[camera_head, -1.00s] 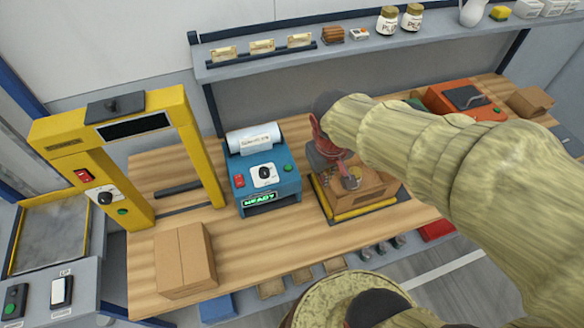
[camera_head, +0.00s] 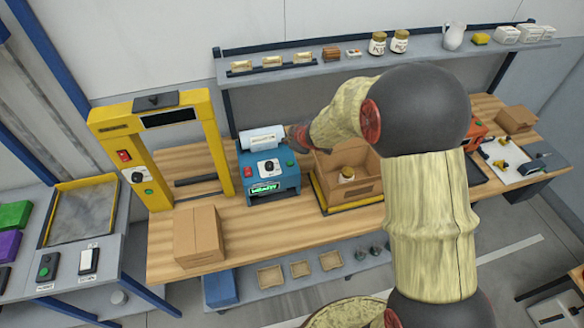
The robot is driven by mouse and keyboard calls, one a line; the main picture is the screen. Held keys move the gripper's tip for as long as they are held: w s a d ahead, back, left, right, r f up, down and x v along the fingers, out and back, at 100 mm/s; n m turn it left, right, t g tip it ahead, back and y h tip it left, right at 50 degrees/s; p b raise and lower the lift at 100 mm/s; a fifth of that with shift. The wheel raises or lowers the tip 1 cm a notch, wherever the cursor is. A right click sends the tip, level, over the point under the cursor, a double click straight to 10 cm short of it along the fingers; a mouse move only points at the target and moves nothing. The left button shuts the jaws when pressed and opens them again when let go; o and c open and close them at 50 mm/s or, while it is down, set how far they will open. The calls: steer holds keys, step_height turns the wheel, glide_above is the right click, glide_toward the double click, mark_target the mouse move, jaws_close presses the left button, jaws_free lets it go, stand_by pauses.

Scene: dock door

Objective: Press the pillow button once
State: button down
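A blue machine (camera_head: 258,199) with a white roll (camera_head: 262,140) on top stands mid-bench. Its front has a red switch (camera_head: 247,171), a white dial with a black knob (camera_head: 268,167), a round green button (camera_head: 290,162) and a lit green display (camera_head: 264,188) that seems to read READY. No label naming a pillow button is readable, and the green button is the only plain round button I see on this machine. My gripper (camera_head: 297,136) is at the machine's upper right, above and behind the green button. It is small, dark and partly hidden by my arm, so its fingers are unclear.
An open carton (camera_head: 370,187) holding a jar (camera_head: 347,175) sits right of the machine on a yellow-edged base. A yellow arch (camera_head: 217,150) and a closed carton (camera_head: 198,236) stand left. A shelf (camera_head: 300,72) runs behind. Another green button (camera_head: 44,271) is on the left table.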

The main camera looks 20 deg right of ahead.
mark_target(288, 164)
steer(key=shift+w+a+r, duration=0.15)
steer(key=shift+a, duration=0.15)
steer(key=shift+f, duration=0.2)
step_height(288, 164, down, 8)
steer(key=b, duration=0.9)
steer(key=shift+f, duration=0.25)
stand_by(0.9)
steer(key=shift+f, duration=0.4)
